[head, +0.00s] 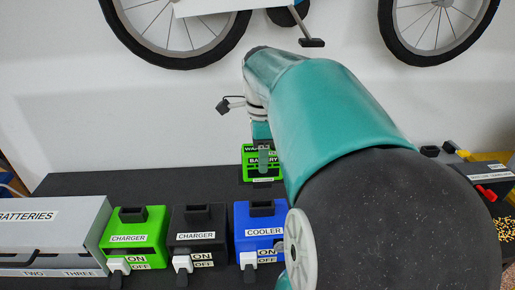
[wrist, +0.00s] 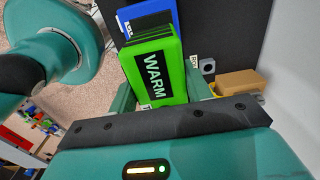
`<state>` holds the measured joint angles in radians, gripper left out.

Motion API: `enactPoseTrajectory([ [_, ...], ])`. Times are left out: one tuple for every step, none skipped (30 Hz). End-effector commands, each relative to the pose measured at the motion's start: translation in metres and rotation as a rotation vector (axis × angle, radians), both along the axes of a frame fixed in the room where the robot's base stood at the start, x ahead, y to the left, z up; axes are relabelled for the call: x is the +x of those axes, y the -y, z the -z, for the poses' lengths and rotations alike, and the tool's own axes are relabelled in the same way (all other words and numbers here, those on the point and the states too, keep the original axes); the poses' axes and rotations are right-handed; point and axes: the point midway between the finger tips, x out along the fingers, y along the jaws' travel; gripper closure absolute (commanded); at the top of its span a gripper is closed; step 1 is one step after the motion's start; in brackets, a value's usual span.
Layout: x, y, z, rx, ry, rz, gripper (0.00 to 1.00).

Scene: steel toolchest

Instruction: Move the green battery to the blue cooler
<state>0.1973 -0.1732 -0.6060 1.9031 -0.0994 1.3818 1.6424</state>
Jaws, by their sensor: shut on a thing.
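The green battery, labelled WARM, is in the grasp of my gripper (wrist: 161,97). In the wrist view the battery (wrist: 153,62) is between the two fingers, with its label towards the camera. In the head view the battery (head: 262,155) shows behind the blue cooler, below the end of my arm; I cannot tell whether its underside touches anything. The blue cooler (head: 246,219) stands on the dark chest top with a black socket on top and a white ON/OFF switch in front. Part of a blue body (wrist: 152,13), seemingly the cooler, shows beyond the battery in the wrist view.
Left of the cooler stand a black charger (head: 193,223), a green charger (head: 136,224) and a grey batteries case (head: 50,230). A brown box (wrist: 241,82) lies right of the gripper in the wrist view. The white wall with a bicycle is close behind. My arm hides much of the right.

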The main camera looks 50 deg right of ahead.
Motion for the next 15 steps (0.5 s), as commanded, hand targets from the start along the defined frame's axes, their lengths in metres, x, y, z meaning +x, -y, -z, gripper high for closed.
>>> enactPoseTrajectory([
  [0.0, 0.0, 0.003, 0.0, 0.0, 0.001, 0.92],
  [0.0, 0.0, 0.006, 0.0, 0.0, 0.001, 0.92],
  [0.0, 0.0, 0.009, 0.0, 0.0, 0.001, 0.92],
  [0.0, 0.0, 0.012, 0.0, 0.0, 0.001, 0.92],
  [0.0, 0.0, 0.014, 0.0, 0.0, 0.0, 0.92],
  [0.0, 0.0, 0.018, 0.0, -0.001, 0.0, 0.92],
  [0.0, 0.0, 0.021, 0.0, -0.001, 0.001, 0.92],
  [0.0, 0.001, 0.023, 0.0, -0.001, 0.001, 0.92],
  [0.0, 0.001, 0.026, -0.001, -0.001, 0.001, 0.92],
  [0.0, 0.001, 0.029, -0.001, -0.001, 0.001, 0.92],
  [0.0, 0.001, 0.032, 0.0, -0.001, 0.001, 0.92],
  [0.0, 0.001, 0.035, 0.001, -0.001, 0.001, 0.92],
  [0.001, 0.001, 0.037, 0.0, 0.0, 0.001, 0.92],
  [0.001, 0.002, 0.04, 0.0, 0.0, 0.001, 0.92],
  [0.001, 0.002, 0.042, 0.0, 0.0, 0.001, 0.92],
])
